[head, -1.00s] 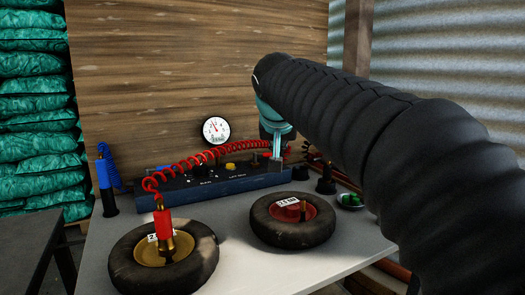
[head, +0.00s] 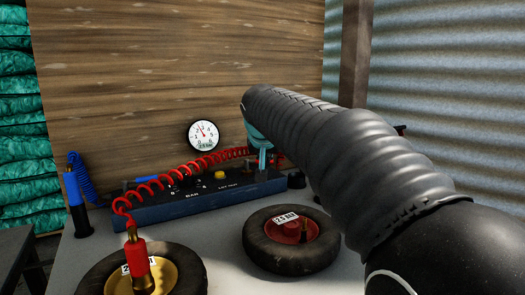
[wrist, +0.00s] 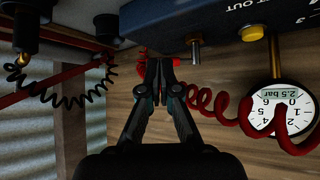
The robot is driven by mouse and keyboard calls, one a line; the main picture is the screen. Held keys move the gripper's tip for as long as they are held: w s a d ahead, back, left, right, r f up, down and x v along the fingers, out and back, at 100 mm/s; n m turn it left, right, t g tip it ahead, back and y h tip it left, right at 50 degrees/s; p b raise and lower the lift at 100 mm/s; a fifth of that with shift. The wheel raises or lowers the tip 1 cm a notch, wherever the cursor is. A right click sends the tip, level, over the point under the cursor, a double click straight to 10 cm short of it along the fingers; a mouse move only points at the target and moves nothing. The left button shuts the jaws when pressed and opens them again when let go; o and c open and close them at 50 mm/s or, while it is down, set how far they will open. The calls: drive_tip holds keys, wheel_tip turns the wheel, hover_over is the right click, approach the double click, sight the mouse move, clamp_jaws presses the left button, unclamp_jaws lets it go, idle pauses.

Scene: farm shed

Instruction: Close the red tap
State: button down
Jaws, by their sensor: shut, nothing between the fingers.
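My gripper (wrist: 159,72) is shut and empty, its two fingertips together in the middle of the wrist view, which is upside down. In the head view my gripper (head: 262,160) is at the right end of a dark control box (head: 150,212). A small red part (wrist: 140,66) shows just behind and beside the fingertips; it may be the red tap, but the fingers hide most of it. I cannot tell whether they touch it or how it is turned. In the head view my arm and gripper hide that spot.
A coiled red hose (head: 190,168) runs along the box. A round gauge (head: 202,135) reads about 2.5 bar in the wrist view. A yellow button (head: 220,175) is on the box. Two tyres (head: 258,243) lie in front. A black coiled cord (wrist: 70,98) hangs near the tap end.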

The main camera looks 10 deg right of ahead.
drive_tip(key=shift+w+d+f+p, duration=0.15)
drive_tip(key=shift+w+f, duration=0.2)
drive_tip(key=shift+w, duration=0.5)
drive_tip(key=shift+w+d+f+p, duration=0.1)
drive_tip(key=shift+w+d+f, duration=0.2)
drive_tip(key=shift+w, duration=0.6)
drive_tip(key=shift+w+d+f+p, duration=0.1)
drive_tip(key=shift+w+f, duration=0.3)
drive_tip(key=shift+w, duration=0.45)
